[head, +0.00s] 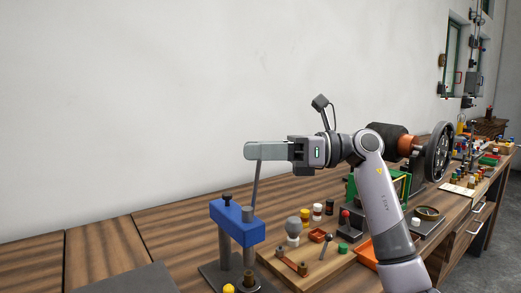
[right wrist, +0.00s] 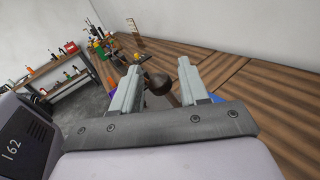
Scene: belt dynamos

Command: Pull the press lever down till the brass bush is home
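The press has a blue head (head: 237,222) on grey posts at the front of the bench. Its grey lever (head: 256,186) rises nearly upright to my right gripper (head: 250,151). In the right wrist view a dark round knob (right wrist: 157,84) sits between the fingers of the right gripper (right wrist: 158,70). The fingers are apart, with a gap beside the knob on the right. A small brownish ring-like piece (head: 248,281), perhaps the brass bush, stands on the press base under the head; how deep it sits is not clear. My left gripper is out of view.
A wooden board (head: 307,262) with several small knobs and pots lies right of the press. A green frame (head: 399,184) and a dark wheel (head: 438,152) stand farther right. The bench left of the press is mostly clear, apart from a grey plate (head: 122,279).

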